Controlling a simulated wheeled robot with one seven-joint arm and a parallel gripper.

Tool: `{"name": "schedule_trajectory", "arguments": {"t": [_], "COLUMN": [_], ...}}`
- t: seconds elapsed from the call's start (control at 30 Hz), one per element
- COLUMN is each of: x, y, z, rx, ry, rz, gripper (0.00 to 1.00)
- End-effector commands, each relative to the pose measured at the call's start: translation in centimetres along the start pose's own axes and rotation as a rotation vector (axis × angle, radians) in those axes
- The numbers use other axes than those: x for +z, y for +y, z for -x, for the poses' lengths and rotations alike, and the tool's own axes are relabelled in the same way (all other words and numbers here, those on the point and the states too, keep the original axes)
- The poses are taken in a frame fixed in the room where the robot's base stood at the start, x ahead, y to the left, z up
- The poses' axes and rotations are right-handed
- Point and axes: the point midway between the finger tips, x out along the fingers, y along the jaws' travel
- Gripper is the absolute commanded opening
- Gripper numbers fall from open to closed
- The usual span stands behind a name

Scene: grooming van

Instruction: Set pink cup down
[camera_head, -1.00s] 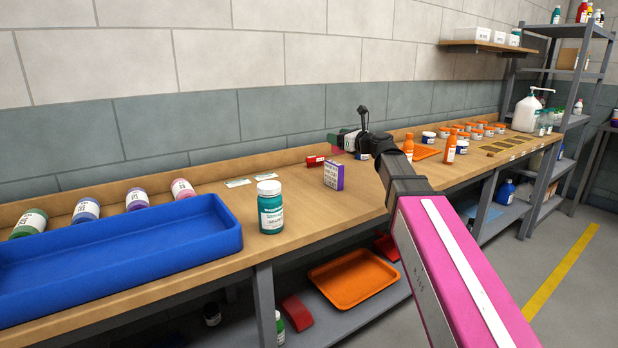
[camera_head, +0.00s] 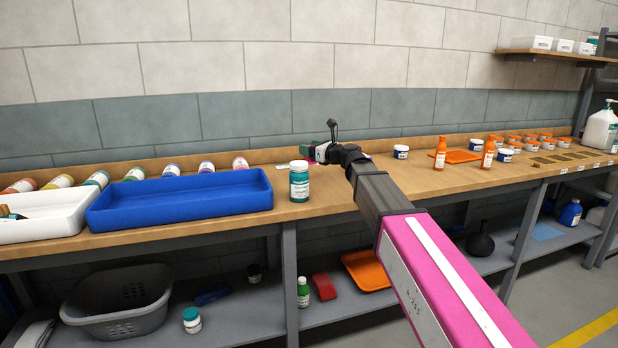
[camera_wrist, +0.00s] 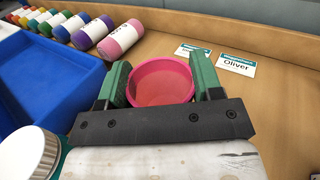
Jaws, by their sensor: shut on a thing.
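The pink cup (camera_wrist: 161,88) shows open end up in the wrist view, between the two green fingers of my gripper (camera_wrist: 160,74). My gripper is shut on it. In the head view my gripper (camera_head: 308,152) is over the workbench (camera_head: 420,180), behind and slightly right of a teal jar, and the cup is mostly hidden there. I cannot tell whether the cup's base touches the bench. Bare wood shows to the right of the cup in the wrist view.
The teal jar (camera_head: 299,184) with white lid stands close by, beside a blue tray (camera_head: 180,211). Coloured bottles (camera_wrist: 118,40) lie along the back. An Oliver name card (camera_wrist: 236,64) and another card (camera_wrist: 194,51) lie beyond the cup. Orange bottles (camera_head: 440,155) stand further right.

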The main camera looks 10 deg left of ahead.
Motion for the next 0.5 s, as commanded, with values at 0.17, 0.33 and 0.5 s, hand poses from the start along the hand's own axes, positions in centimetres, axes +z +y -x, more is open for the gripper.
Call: {"name": "schedule_trajectory", "arguments": {"t": [0.17,0.33,0.5], "x": [-2.8,-3.9,-5.1], "y": [0.2,0.2,0.3], "z": [0.1,0.1,0.1], "rx": [-0.001,0.0,-0.001], "ry": [0.0,0.0,0.0], "rz": [-0.001,0.0,-0.001], "gripper": [0.37,0.37,0.37]}}
